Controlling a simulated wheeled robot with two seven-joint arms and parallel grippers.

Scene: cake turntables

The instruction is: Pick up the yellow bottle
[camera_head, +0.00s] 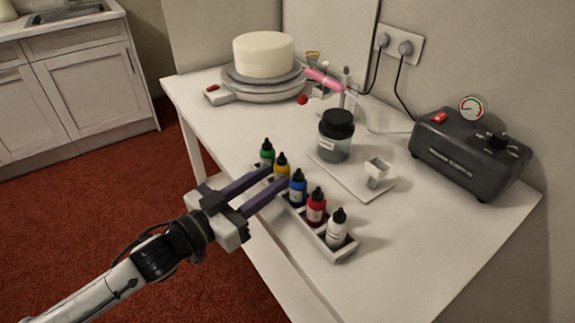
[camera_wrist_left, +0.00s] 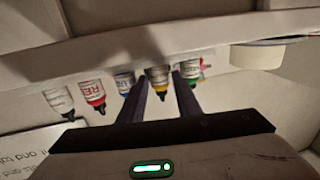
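The yellow bottle (camera_head: 282,170) has a black cap and stands in a white rack (camera_head: 346,255) between the green bottle (camera_head: 267,153) and the blue bottle (camera_head: 298,188). My left gripper (camera_head: 276,175) is open, its two long fingers reaching toward the yellow bottle from the table's front side. In the left wrist view, where things appear upside down, the yellow bottle (camera_wrist_left: 157,76) shows between the fingers of my left gripper (camera_wrist_left: 159,82). I cannot tell whether either finger touches it. My right gripper is not in view.
A red bottle (camera_head: 316,208) and a white bottle (camera_head: 337,230) fill the rack's near end. Behind stand a dark-lidded jar (camera_head: 336,137), a small white cup (camera_head: 376,172) and a black compressor (camera_head: 470,155). A cake (camera_head: 264,54) sits on a turntable at the far end. The table's right front is clear.

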